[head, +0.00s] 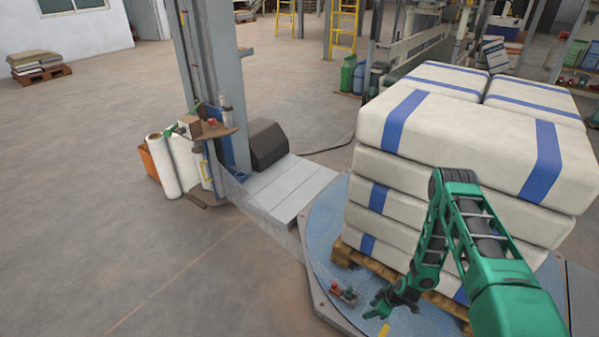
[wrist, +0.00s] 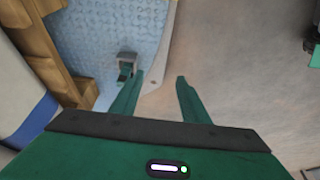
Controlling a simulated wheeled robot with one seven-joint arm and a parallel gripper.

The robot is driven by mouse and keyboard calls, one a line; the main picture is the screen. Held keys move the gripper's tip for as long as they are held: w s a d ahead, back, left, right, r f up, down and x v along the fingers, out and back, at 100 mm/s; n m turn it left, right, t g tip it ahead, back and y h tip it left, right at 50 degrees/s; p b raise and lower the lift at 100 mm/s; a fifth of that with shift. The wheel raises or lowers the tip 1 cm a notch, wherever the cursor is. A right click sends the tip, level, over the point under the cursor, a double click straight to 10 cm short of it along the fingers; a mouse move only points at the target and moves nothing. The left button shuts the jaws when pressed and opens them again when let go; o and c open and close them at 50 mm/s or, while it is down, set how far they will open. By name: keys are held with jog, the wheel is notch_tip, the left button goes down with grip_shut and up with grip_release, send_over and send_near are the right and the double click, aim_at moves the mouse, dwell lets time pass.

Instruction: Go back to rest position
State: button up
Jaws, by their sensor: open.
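My gripper (head: 381,305) is at the end of my green arm, low over the edge of the blue round plate beside the stacked sacks. In the wrist view my gripper (wrist: 160,80) has its two green fingers spread apart with nothing between them. Bare floor and the plate's rim show past the fingertips. The arm bends down in front of the sack stack in the head view; whether it touches the sacks I cannot tell.
White sacks with blue bands (head: 460,130) are stacked on a wooden pallet (head: 365,262) on the round plate (head: 318,240). A small red and dark object (head: 343,292) sits on the plate near my gripper. A grey column (head: 222,80) stands left.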

jog(key=w+d+r+m+h, duration=0.15)
jog(key=d+r, duration=0.25)
jog(key=r, duration=0.7)
jog(key=w+d+r+m+g, duration=0.15)
jog(key=d+r, duration=0.25)
jog(key=r, duration=0.7)
jog(key=w+d+r+m+t+h, duration=0.15)
jog(key=d+r, duration=0.25)
jog(key=r, duration=0.7)
jog(key=s+d+r+m+g, duration=0.1)
jog(key=s+r+m, duration=0.1)
jog(key=s+r, duration=0.55)
jog(key=s+d+r+m, duration=0.2)
jog(key=s+r, duration=0.2)
jog(key=r, duration=0.6)
jog(key=s+d+r+m+g, duration=0.1)
jog(key=s+r+m, duration=0.3)
jog(key=r, duration=0.5)
jog(key=s+a+r+m, duration=0.2)
jog(key=s+r, duration=0.2)
jog(key=s, duration=0.5)
jog(key=s+a+r+m, duration=0.1)
jog(key=s+r+m, duration=0.1)
jog(key=s, duration=0.8)
jog(key=shift+s+a+r, duration=0.25)
jog(key=shift+a+r, duration=0.1)
jog(key=shift+r, duration=0.5)
